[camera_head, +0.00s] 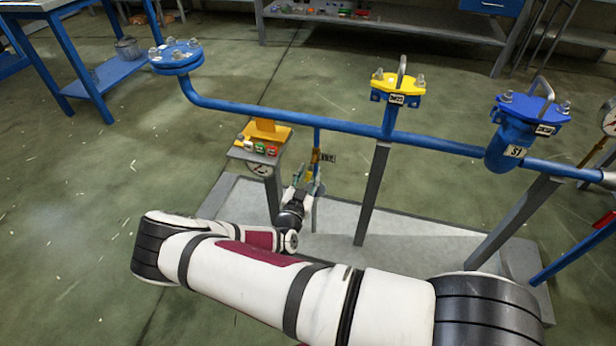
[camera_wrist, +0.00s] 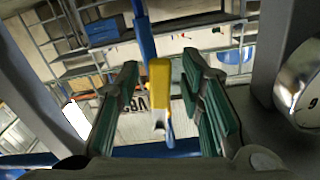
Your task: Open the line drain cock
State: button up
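The line drain cock, with a yellow handle (camera_head: 316,157), sits on a thin blue drop pipe below the main blue line. A small tag (camera_head: 328,159) is beside it. In the wrist view the yellow handle (camera_wrist: 159,86) lies between my two green-padded fingers, with a visible gap on each side. The tag (camera_wrist: 134,104) shows partly behind it. My gripper (camera_wrist: 162,75) is open and empty.
A gauge stand (camera_head: 260,160) with coloured buttons is close to the left. The blue main pipe (camera_head: 260,110) runs above, with a grey support post (camera_head: 371,195) to the right. A yellow-topped valve (camera_head: 398,85) and a blue-topped strainer (camera_head: 530,110) sit along the line.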

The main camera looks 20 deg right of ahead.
jog(key=v, duration=1.2)
dwell(0.3)
